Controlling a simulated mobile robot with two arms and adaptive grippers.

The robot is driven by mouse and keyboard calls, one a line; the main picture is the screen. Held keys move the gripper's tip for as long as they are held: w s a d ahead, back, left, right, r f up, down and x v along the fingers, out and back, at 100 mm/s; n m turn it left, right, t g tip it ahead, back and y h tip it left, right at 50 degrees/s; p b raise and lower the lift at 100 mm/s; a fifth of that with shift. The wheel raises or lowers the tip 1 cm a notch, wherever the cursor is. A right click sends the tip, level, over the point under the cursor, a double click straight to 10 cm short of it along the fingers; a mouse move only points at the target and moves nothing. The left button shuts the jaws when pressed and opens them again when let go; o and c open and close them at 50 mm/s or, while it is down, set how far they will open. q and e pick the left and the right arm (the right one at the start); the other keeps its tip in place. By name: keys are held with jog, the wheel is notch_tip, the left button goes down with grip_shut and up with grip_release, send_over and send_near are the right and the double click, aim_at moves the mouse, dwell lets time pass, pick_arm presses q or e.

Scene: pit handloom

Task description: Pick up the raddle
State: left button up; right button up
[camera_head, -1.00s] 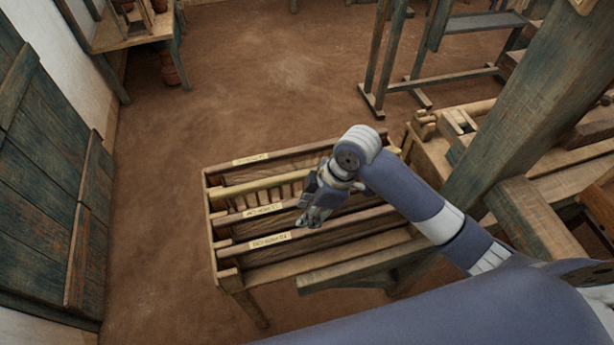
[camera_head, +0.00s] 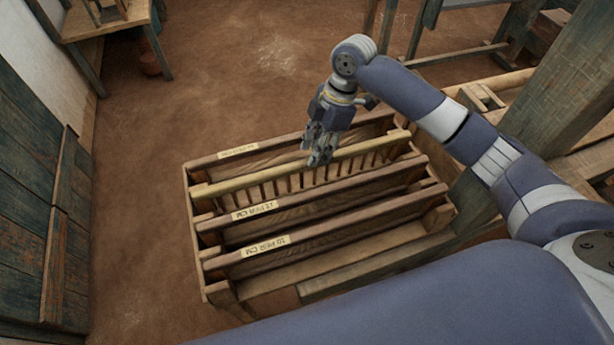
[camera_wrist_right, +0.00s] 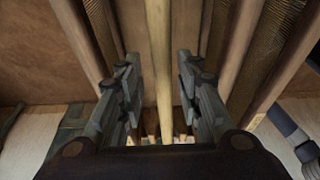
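The raddle (camera_head: 260,177), a pale wooden bar with a row of pegs below it, lies lengthwise in a slatted wooden rack (camera_head: 205,262). My right gripper (camera_head: 319,157) points down over the middle of the bar. In the right wrist view the raddle (camera_wrist_right: 159,55) runs between the two spread fingers of the right gripper (camera_wrist_right: 160,66), with a gap on each side. I cannot tell how far the fingertips reach down beside the bar. My left gripper is not in view.
Labelled reeds share the rack: one marked 10 PER CM (camera_head: 330,228) at the front, another (camera_head: 325,200) behind it, and one (camera_head: 280,145) behind the raddle. A loom post (camera_head: 555,120) stands right of the rack. Bare floor (camera_head: 250,70) lies behind.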

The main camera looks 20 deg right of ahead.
send_near(299, 188)
jog(key=shift+w+p+x, duration=0.15)
jog(key=shift+p+x, duration=0.15)
jog(key=shift+x, duration=1.05)
jog(key=shift+w+p+x, duration=0.1)
jog(key=shift+p+x, duration=0.2)
jog(key=shift+x, duration=1.05)
jog(key=shift+d, duration=0.15)
grip_shut()
